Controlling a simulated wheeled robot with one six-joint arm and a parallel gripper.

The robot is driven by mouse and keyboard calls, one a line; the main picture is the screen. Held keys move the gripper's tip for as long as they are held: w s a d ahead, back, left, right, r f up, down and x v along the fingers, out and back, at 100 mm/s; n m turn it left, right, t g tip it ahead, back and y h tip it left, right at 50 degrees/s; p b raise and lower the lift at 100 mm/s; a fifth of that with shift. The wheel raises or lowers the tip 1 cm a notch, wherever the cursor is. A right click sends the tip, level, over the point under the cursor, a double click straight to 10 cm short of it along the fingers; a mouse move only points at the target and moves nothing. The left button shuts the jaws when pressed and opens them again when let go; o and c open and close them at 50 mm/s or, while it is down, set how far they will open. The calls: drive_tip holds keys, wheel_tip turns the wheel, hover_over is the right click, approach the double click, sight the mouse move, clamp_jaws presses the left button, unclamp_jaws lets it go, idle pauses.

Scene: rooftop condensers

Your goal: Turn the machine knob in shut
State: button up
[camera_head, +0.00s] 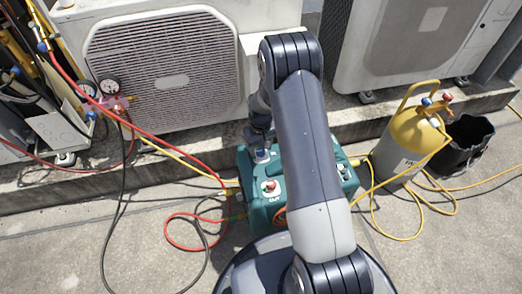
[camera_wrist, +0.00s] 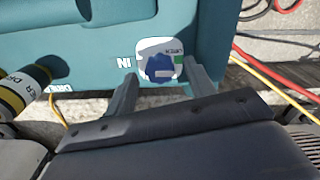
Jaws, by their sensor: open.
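The teal machine (camera_head: 258,212) stands on the ground, partly hidden behind my arm. Its blue IN knob (camera_wrist: 160,69) sits on a white plate (camera_wrist: 150,46) with a green patch at its right edge; the IN lettering appears upside down in the wrist view. In the head view the blue knob (camera_head: 262,155) shows just below my gripper (camera_head: 260,138). In the wrist view my gripper (camera_wrist: 162,72) is open, with one finger on each side of the knob. I cannot tell whether the fingers touch it. A red knob (camera_head: 270,186) marked OUT is on the near part of the machine.
A yellow-topped grey cylinder (camera_head: 397,152) and a black bucket (camera_head: 462,145) stand to the right. A gauge manifold (camera_head: 108,98) with red, yellow and black hoses is at left. Condenser units (camera_head: 165,75) stand behind on a concrete curb. Hoses lie on the ground beside the machine.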

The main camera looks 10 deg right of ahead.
drive_tip(key=shift+f, duration=0.35)
drive_tip(key=shift+c, duration=0.4)
drive_tip(key=c, duration=0.9)
